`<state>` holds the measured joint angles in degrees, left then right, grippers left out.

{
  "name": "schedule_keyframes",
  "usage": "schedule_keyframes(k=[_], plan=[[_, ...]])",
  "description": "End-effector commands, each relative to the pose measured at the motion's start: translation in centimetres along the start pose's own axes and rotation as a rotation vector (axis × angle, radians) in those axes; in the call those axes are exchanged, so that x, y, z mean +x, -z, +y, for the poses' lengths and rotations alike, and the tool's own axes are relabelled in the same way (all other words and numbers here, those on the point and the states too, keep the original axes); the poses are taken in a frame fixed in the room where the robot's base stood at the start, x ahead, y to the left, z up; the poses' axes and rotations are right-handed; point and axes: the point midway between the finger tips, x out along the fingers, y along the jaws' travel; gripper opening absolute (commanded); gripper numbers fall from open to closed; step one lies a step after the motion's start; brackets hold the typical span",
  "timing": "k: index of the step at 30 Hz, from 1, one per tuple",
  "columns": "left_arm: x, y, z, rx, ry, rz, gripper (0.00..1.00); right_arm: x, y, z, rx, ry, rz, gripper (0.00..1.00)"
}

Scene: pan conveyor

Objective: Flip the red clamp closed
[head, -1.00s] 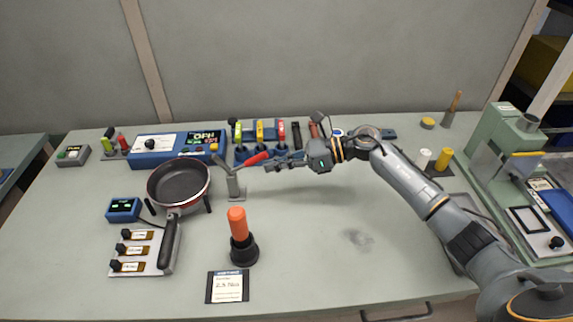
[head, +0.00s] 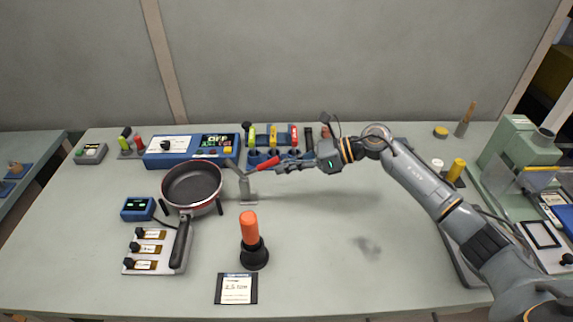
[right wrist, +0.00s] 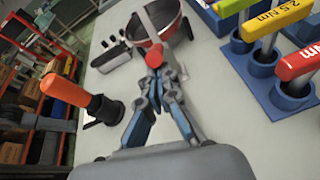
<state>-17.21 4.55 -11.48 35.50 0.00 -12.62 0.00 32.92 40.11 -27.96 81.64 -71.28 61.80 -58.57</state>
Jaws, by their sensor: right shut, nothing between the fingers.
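The clamp is a small grey post (head: 246,190) on the table, just right of the pan (head: 190,186). Its red handle (head: 264,163) slants up to the right, and a grey bar slants up to the left toward the pan. My right gripper (head: 279,168) is shut and empty, with its fingertips beside the handle's free end. In the right wrist view the red handle (right wrist: 153,56) shows right beyond the fingertips, partly hidden by them; I cannot tell whether they touch. My left gripper is not in view.
An orange-handled tool (head: 249,228) stands upright in front of the clamp. A rack with colored torque drivers (head: 273,136) is close behind my right gripper. A blue control box (head: 188,152) is behind the pan.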

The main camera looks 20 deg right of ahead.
Motion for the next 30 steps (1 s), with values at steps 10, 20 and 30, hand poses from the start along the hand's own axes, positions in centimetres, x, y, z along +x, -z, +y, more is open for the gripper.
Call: schedule_keyframes(k=[10,20,30], plan=[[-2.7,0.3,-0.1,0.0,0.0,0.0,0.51,-0.2,-2.3,0.3,-0.013,0.025,0.12,0.0],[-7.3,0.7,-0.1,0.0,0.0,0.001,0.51,0.7,-5.7,1.0,-0.03,0.08,0.407,0.0],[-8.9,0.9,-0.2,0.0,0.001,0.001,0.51,2.8,-8.0,1.6,-0.043,0.14,0.709,0.0]])
